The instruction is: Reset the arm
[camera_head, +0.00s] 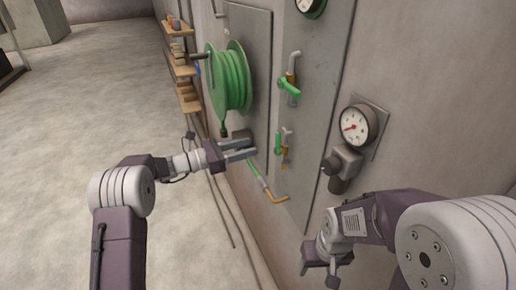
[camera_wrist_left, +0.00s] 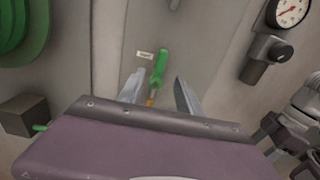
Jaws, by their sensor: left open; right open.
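My left gripper (camera_head: 240,149) is open and empty in the head view, in front of the wall panel below the green hose reel. In the left wrist view its two fingers (camera_wrist_left: 160,95) stand apart, with a green valve handle (camera_wrist_left: 160,64) showing between and beyond them. I cannot tell whether they touch it. The same lower valve (camera_head: 283,146) shows right of the gripper in the head view. My right gripper (camera_head: 320,270) is low at the right, near the wall and pointing down; its fingers are partly hidden.
The green hose reel (camera_head: 229,80) and an upper green valve (camera_head: 289,86) are on the wall panels. A pressure gauge (camera_head: 354,126) sits above a grey fitting (camera_head: 342,165) at the right. Wooden shelves (camera_head: 181,68) stick out further back. The floor (camera_head: 80,110) at the left is clear.

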